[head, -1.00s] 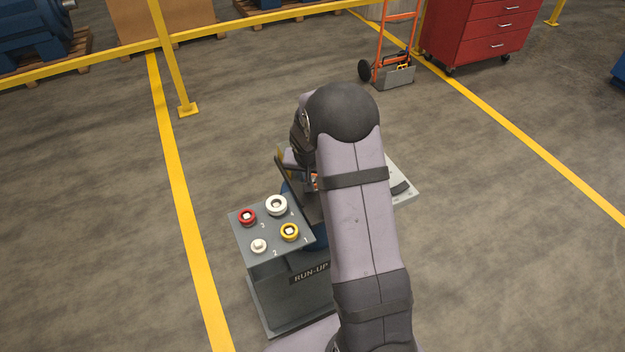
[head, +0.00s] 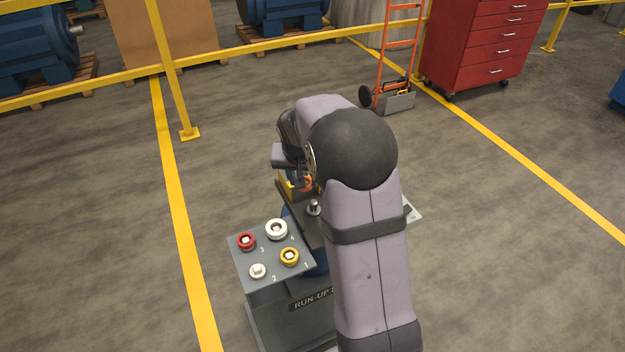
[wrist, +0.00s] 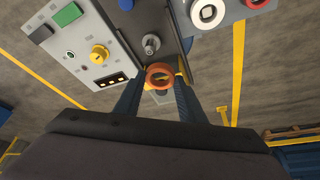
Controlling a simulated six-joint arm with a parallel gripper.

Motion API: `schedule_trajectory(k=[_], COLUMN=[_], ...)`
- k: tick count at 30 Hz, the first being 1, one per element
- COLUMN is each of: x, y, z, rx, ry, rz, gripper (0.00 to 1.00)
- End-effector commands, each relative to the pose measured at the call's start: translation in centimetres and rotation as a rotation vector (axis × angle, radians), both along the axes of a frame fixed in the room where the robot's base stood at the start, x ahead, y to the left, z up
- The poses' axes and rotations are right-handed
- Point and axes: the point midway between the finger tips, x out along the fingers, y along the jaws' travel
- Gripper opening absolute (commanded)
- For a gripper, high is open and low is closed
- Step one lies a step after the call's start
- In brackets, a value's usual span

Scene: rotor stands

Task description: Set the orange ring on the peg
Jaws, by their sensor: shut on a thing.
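The orange ring (wrist: 160,76) is between the fingertips of my gripper (wrist: 158,86) in the wrist view, and the jaws are shut on it. The ring (head: 307,184) shows only in part in the head view, beside my dark wrist. The peg (wrist: 151,43) is a short metal post on a dark plate, a little beyond the ring in the wrist view. It also shows in the head view (head: 314,207), just below the ring in the picture. The ring looks apart from the peg and above the plate; the exact height is hard to tell.
A light control panel (wrist: 84,62) with a yellow knob and green button lies on the peg's other side. A yellow part stands behind the ring.

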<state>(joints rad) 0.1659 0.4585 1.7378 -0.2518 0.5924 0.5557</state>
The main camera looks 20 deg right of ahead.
Motion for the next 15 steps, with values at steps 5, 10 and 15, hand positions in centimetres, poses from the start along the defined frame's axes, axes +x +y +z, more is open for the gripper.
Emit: schedule_trajectory(k=[5,10,15], x=[1.8,0.9,-3.4], y=[5.1,11.9,17.5], z=[2.4,4.7,4.7], rx=[0.000,0.001,0.001], ry=[-0.008,-0.006,-0.002], rz=[0.100,0.231,0.360], gripper=[0.12,0.12,0.12])
